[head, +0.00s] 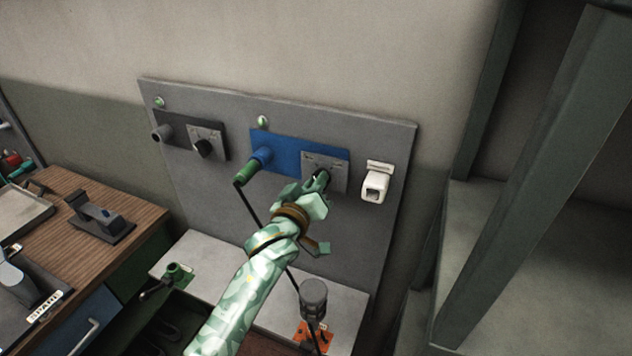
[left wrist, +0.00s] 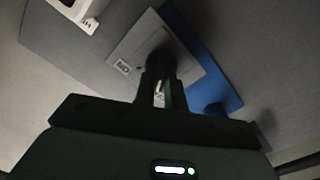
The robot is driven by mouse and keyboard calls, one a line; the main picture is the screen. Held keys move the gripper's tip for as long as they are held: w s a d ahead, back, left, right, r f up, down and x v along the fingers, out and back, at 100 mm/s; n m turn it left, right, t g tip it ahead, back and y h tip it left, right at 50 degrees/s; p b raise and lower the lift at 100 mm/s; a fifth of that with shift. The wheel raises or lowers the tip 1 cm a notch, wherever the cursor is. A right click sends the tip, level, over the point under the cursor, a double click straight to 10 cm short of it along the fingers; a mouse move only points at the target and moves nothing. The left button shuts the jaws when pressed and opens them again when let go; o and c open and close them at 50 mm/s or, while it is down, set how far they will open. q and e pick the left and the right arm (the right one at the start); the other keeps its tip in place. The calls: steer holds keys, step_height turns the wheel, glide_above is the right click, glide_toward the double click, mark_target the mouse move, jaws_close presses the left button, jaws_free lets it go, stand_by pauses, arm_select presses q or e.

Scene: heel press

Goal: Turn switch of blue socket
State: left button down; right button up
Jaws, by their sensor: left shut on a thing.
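The blue socket (head: 277,150) is a blue plate on a grey wall panel. A green plug (head: 246,172) with a dark cable sits in its round outlet at the left. Its grey switch plate (head: 337,176) is at the right end. The blue plate (left wrist: 222,88) and the switch plate (left wrist: 135,45) also show in the left wrist view. My left gripper (head: 320,182) is at the switch plate, shut on the dark switch knob (left wrist: 160,60). The fingers partly hide the knob, so its turn angle cannot be read. My right gripper is not in view.
A grey socket (head: 175,128) with a black knob (head: 203,148) is left of the blue one. A white holder (head: 375,183) is close to the right. Below, a pale shelf bears a dark cylinder (head: 314,293) and a green connector (head: 176,272). A wooden bench (head: 135,215) stands left.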

arm_select(q)
steer(key=shift+s+d+r+m+p, duration=0.15)
steer(key=shift+m+p, duration=0.85)
steer(key=shift+m, duration=2.4)
steer(key=shift+w+d+f+m+p, duration=0.1)
steer(key=shift+m+p, duration=0.85)
steer(key=shift+m, duration=2.45)
steer(key=c, duration=1.5)
jaws_free()
steer(key=shift+o, duration=0.2)
steer(key=v, duration=1.6)
steer(key=shift+s, duration=0.25)
